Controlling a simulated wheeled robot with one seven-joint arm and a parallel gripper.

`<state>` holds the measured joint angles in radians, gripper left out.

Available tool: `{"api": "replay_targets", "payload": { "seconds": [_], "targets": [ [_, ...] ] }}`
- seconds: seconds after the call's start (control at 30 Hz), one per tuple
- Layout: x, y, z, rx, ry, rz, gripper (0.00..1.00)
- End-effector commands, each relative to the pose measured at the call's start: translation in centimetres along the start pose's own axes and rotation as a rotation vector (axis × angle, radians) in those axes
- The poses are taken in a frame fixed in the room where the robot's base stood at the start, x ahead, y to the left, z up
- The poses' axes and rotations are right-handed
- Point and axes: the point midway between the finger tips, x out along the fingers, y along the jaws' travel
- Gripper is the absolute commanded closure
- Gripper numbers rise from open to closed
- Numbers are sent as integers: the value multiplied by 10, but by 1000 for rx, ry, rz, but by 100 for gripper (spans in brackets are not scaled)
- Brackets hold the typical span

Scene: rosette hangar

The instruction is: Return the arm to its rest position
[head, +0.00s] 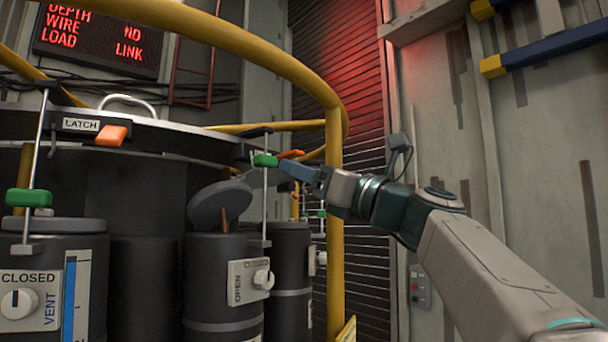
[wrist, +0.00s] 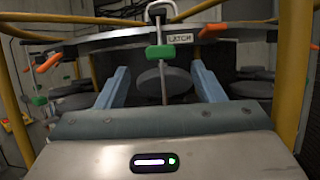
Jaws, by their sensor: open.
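My gripper (head: 300,172) is at the end of my arm, which reaches in from the lower right in the head view. Its blue fingers point left toward a green handle (head: 265,160) on a thin vertical rod. In the wrist view my gripper (wrist: 160,85) has its two blue fingers wide apart with nothing held between them. The rod with a green block (wrist: 161,52) and a dark round lid (wrist: 164,80) show beyond and between the fingers. I cannot tell how far the fingertips are from the rod.
A yellow rail (head: 335,220) curves around the dark canisters (head: 223,280), close to my gripper. An orange latch handle (head: 112,136) sits on the ring edge. A red-lettered display (head: 97,38) hangs behind. Free room shows before the grey wall (head: 440,110) at right.

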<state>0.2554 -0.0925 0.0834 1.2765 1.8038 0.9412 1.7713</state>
Motion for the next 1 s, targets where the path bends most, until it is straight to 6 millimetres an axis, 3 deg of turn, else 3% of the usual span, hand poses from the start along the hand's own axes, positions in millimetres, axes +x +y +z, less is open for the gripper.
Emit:
{"api": "replay_targets", "payload": {
  "seconds": [0.37,0.47,0.53,0.67,0.77,0.87,1.0],
  "targets": [
    [0,0,0,-1,1,0,38],
    [-1,1,-9,-33,28,-5,38],
    [-4,2,-28,-98,84,-13,38],
    [-22,6,-93,-326,283,-9,38],
    [-49,13,-154,-549,476,45,38],
    [-84,21,-213,-769,662,150,38],
    [-146,35,-287,-1061,893,379,38]
  ]
}}
